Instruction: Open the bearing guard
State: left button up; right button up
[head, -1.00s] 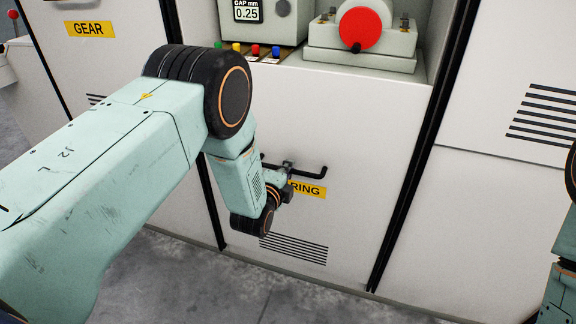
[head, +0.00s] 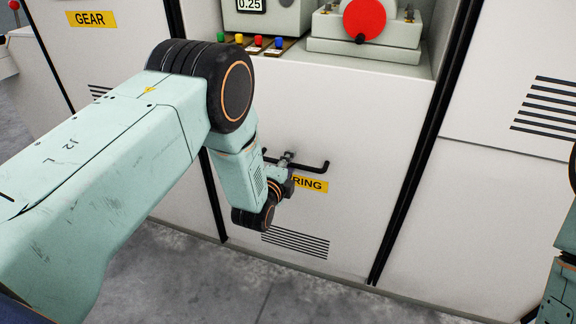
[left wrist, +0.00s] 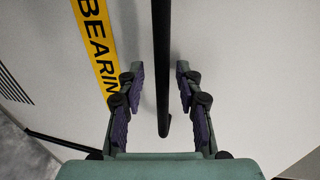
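The bearing guard (head: 350,125) is a white panel with a black bar handle (head: 313,167) and a yellow label (head: 312,185), partly hidden by my left arm. It looks closed, flush with its frame. My left gripper (head: 288,157) is at the handle. In the left wrist view, the handle bar (left wrist: 162,70) runs between the two spread fingers (left wrist: 160,82), with a gap on each side. The label (left wrist: 98,45) reads "BEARIN" there. My right arm shows at the right edge of the head view, but its gripper is out of view.
Above the guard is a recess with a gauge box (head: 268,18), a red disc (head: 364,19) on a grey block, and several coloured knobs (head: 257,41). A gear panel (head: 70,50) is at left. A vented white panel (head: 500,150) is at right. The grey floor (head: 200,285) in front is clear.

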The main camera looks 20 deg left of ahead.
pick_arm(q)
jog(key=shift+r, duration=0.1)
jog(key=v, duration=1.2)
jog(key=shift+d, duration=0.1)
jog(key=s+a+f+n+g+p, duration=0.1)
jog(key=s+f+n+g, duration=0.4)
jog(key=s+n, duration=0.25)
jog(key=s+a+f+n+g+p, duration=0.1)
jog(key=s+f+n+g+p, duration=0.1)
jog(key=s+f+n+g, duration=0.5)
jog(key=s+r+n+g+p, duration=0.1)
jog(key=s+r+n+p, duration=0.1)
jog(key=s, duration=0.8)
jog(key=s+r+n+g+p, duration=0.2)
jog(key=s+p, duration=0.1)
jog(key=s, duration=0.8)
jog(key=shift+s+a+r+g+y+p, duration=0.25)
jog(key=shift+a+r+g+y+p, duration=0.05)
jog(key=shift+r+p, duration=0.1)
